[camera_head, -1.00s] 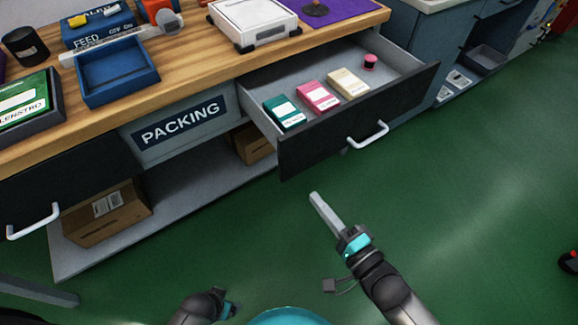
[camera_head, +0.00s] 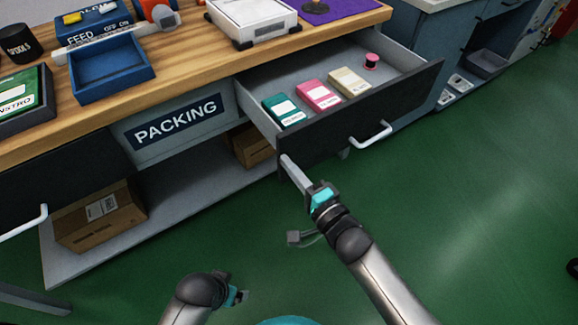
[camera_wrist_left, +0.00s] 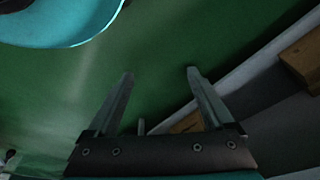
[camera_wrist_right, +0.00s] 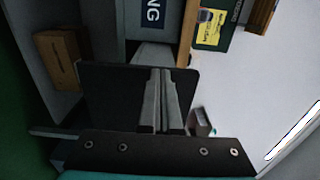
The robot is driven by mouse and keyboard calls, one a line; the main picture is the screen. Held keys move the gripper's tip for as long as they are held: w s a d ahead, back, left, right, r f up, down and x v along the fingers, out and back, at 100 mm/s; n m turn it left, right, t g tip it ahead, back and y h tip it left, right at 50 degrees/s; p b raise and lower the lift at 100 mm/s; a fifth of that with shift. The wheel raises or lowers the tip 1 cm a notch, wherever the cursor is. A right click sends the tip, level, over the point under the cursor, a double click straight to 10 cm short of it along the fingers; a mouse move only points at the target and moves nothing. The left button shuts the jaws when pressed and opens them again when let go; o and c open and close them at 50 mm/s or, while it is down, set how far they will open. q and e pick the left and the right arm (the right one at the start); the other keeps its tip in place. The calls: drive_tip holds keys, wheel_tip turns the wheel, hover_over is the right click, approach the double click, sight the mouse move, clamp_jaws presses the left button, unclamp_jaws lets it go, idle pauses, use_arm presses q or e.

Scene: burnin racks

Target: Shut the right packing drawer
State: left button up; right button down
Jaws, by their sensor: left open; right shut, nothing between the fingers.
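The right packing drawer (camera_head: 375,112) stands pulled out from the bench, with a dark front and a white handle (camera_head: 371,135). Inside lie a teal box (camera_head: 284,111), a pink box (camera_head: 318,96), a cream box (camera_head: 349,82) and a small pink spool (camera_head: 371,61). My right gripper (camera_head: 286,160) is shut and empty. Its tips are at the left end of the drawer front, and I cannot tell whether they touch. In the right wrist view the shut fingers (camera_wrist_right: 163,75) lie over the dark drawer front (camera_wrist_right: 110,95). My left gripper (camera_wrist_left: 160,75) is open and empty, low over the floor.
The wooden bench top (camera_head: 200,60) carries a blue tray (camera_head: 110,75), a white device (camera_head: 250,20) and a purple mat (camera_head: 345,8). Cardboard boxes (camera_head: 100,215) sit on the lower shelf (camera_head: 170,200).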

use_arm(q)
drive_tip(key=shift+r, duration=0.15)
use_arm(e)
drive_tip(key=shift+w+a, duration=0.1)
drive_tip(key=shift+w, duration=0.05)
